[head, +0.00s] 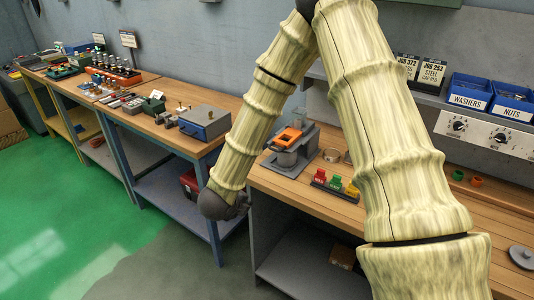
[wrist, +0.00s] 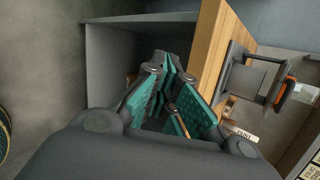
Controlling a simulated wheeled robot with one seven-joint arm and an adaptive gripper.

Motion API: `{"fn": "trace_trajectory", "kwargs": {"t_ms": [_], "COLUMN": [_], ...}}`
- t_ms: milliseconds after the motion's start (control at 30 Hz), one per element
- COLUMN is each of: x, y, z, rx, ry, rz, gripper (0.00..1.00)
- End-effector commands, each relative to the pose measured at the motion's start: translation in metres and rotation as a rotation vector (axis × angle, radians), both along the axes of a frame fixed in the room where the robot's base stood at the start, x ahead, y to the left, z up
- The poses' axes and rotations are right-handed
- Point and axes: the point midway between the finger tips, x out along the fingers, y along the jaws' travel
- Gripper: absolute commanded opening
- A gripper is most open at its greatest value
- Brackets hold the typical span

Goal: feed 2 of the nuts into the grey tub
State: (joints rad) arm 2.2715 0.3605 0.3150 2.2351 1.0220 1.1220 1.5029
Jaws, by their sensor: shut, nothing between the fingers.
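A blue bin labelled NUTS (head: 512,103) sits on the raised shelf at the right in the head view; small contents show inside, too small to tell apart. I cannot make out a grey tub for certain in either view. My gripper (wrist: 168,85) shows in the wrist view with teal finger pads, shut and empty. It is in front of the wooden bench edge (wrist: 207,45), apart from the nuts bin. I cannot make out its fingers in the head view.
A blue WASHERS bin (head: 469,92) stands beside the nuts bin. A grey device with an orange top (head: 288,139) stands on the bench, near red, yellow and green pieces (head: 335,182). A grey round lid-like piece (head: 523,257) lies at the right. My arm hides part of the bench.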

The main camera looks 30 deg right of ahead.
Motion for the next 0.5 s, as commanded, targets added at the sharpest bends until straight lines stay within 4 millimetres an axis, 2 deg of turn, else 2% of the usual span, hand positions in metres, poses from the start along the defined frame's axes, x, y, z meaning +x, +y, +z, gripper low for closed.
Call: {"fn": "trace_trajectory", "kwargs": {"t_ms": [33,100,300,400,500], "x": [0.009,0.016,0.02,0.016,0.012], "y": [-0.005,-0.011,-0.022,-0.024,-0.023], "z": [0.024,0.056,0.138,0.169,0.19], "rx": [0.051,0.126,0.334,0.413,0.467], "ry": [-0.08,-0.19,-0.468,-0.567,-0.632], "rz": [-0.123,-0.308,-0.795,-0.982,-1.115], "gripper": [0.0,0.0,0.0,0.0,0.0]}}
